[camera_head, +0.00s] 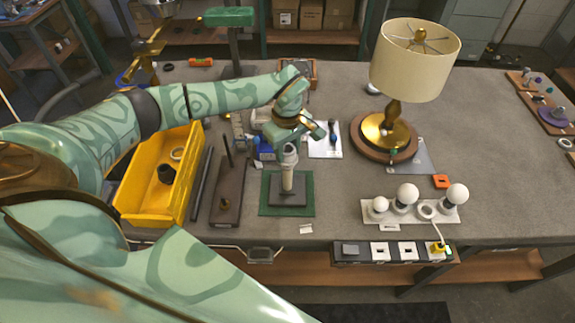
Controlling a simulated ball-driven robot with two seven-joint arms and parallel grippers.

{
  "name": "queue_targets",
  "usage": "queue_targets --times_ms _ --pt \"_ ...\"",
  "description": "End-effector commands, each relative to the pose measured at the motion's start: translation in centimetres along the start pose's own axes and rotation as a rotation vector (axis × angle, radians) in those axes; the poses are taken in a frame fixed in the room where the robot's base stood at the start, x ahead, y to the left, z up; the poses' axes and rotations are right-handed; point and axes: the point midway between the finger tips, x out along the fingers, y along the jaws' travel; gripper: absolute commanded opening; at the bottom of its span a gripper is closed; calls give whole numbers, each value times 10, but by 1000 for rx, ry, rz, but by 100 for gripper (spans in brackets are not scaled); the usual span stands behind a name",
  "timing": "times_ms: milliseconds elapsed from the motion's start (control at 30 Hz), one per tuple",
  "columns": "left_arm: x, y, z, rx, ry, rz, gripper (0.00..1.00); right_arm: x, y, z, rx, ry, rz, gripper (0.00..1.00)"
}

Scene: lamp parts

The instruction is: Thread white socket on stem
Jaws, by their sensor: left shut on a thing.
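My left gripper (290,146) is shut on the white socket (289,159), pointing down from above. Whether the threads are engaged is too small to tell. The stem stands on a dark square base on a green mat (267,209). My fingers partly hide the socket's upper part. My right gripper is not in view.
A yellow bin (140,185) with a dark cup-like part stands to the left. A dark board (229,190) with an upright rod is beside the mat. A lamp with a cream shade (412,65) stands at right. Several white bulbs sit on a plate (378,217).

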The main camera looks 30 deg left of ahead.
Motion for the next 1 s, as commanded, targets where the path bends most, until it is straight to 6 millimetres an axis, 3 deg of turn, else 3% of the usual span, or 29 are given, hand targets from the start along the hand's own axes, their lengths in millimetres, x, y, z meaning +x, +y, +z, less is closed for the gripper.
queue_targets --times_ms 1000 --pt "5 0 0 -1 0 0 14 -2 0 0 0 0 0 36"
